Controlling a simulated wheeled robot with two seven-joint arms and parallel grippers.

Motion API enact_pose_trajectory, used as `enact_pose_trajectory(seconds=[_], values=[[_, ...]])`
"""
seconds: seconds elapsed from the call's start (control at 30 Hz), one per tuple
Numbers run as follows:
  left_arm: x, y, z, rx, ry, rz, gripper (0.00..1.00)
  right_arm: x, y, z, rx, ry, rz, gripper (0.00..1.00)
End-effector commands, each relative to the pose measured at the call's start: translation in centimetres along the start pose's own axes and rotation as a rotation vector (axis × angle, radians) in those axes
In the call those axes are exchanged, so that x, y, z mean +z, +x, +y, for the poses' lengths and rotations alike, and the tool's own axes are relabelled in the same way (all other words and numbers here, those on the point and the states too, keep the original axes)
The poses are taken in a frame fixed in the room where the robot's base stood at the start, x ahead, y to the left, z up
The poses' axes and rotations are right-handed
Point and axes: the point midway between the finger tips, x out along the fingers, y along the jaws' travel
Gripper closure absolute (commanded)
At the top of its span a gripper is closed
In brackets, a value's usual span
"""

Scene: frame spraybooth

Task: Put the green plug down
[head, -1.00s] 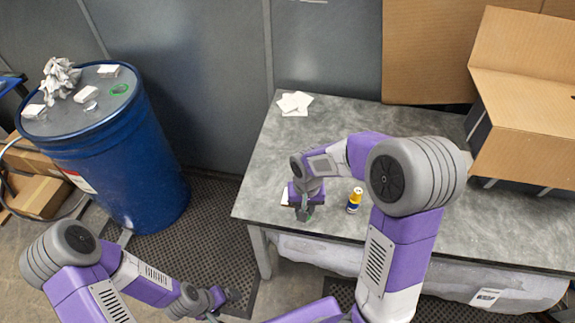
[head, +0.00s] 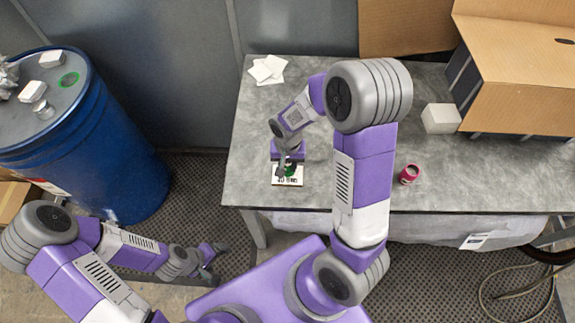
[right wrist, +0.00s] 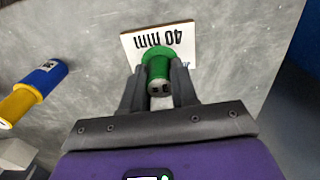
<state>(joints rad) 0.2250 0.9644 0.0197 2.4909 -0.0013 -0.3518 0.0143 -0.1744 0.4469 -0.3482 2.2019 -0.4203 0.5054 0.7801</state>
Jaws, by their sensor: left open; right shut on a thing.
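The green plug (right wrist: 157,62) is held between the fingers of my right gripper (right wrist: 158,88), over a white card (right wrist: 130,42) marked "40 mm". In the head view the plug (head: 291,168) shows as a small green patch under my right gripper (head: 286,170), at the card's (head: 298,181) upper part. I cannot tell whether the plug touches the card. The card lies on the grey table (head: 330,70) near its front edge. My left gripper (head: 212,258) is open and empty, low over the floor mat left of the table.
A yellow and blue can (right wrist: 42,80) lies beside the card in the wrist view. A dark red cup (head: 409,174), white block (head: 440,118), cardboard box (head: 520,85) and white cards (head: 266,69) are on the table. A blue drum (head: 115,165) stands left.

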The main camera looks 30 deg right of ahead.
Motion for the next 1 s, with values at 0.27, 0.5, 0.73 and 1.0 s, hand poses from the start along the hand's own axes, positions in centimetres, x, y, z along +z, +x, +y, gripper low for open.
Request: enact_pose_trajectory(seconds=[0.27, 0.5, 0.73, 1.0], values=[[-0.02, 0.16, -0.05, 0.0, 0.0, 0.0, 0.18, -0.01, 1.19, -0.01, -0.001, 0.0, 0.001, 1.0], [-0.04, 0.54, -0.19, 0.0, 0.0, 0.0, 0.18, 0.0, 1.61, -0.02, -0.001, -0.001, 0.001, 0.7], [-0.03, 0.43, -0.15, 0.0, 0.0, 0.0, 0.18, 0.0, 1.48, -0.01, -0.001, -0.001, 0.001, 0.46], [-0.02, 0.18, -0.06, 0.0, 0.0, 0.0, 0.18, 0.0, 1.2, -0.01, -0.001, -0.001, 0.001, 0.46]])
